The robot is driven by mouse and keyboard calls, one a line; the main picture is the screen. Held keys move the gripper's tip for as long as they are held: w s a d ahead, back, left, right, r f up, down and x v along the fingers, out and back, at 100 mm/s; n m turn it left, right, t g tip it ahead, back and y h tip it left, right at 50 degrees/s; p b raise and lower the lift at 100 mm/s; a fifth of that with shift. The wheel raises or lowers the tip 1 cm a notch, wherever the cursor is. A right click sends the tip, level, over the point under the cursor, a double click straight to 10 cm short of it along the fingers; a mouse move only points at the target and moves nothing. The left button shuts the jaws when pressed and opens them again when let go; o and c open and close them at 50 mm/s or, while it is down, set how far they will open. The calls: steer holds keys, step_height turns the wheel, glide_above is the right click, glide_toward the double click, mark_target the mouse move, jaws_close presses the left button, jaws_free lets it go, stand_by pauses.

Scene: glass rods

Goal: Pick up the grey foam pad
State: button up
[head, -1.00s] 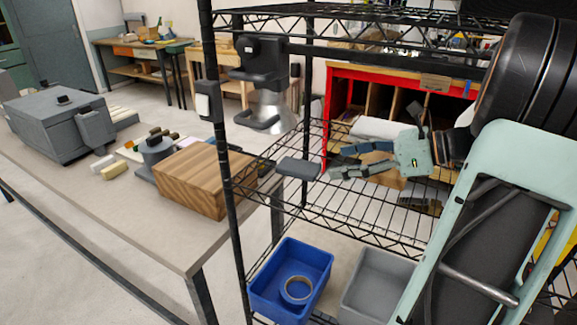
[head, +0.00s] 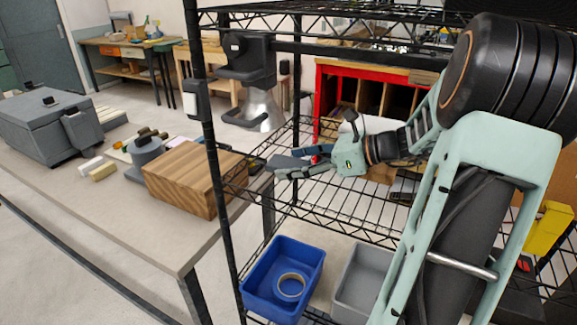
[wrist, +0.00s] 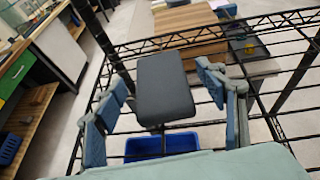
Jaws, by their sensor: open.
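The grey foam pad (head: 284,162) lies flat on the middle wire shelf (head: 335,208), near its left end. In the wrist view the pad (wrist: 163,92) is a dark rounded rectangle ahead of my gripper (wrist: 160,82). One finger is on each side, with a gap between each finger and the pad. In the head view my gripper (head: 288,164) reaches in from the right, with its fingers at the pad. It is open and holds nothing. The fingers partly cover the pad's near side there.
Black rack posts and wires surround the arm, with another shelf above. A blue bin (head: 265,270) with a tape roll (head: 291,285) and a grey bin (head: 358,290) sit below. A wooden block (head: 192,180) stands on the table at left.

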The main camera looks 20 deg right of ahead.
steer(key=c, duration=1)
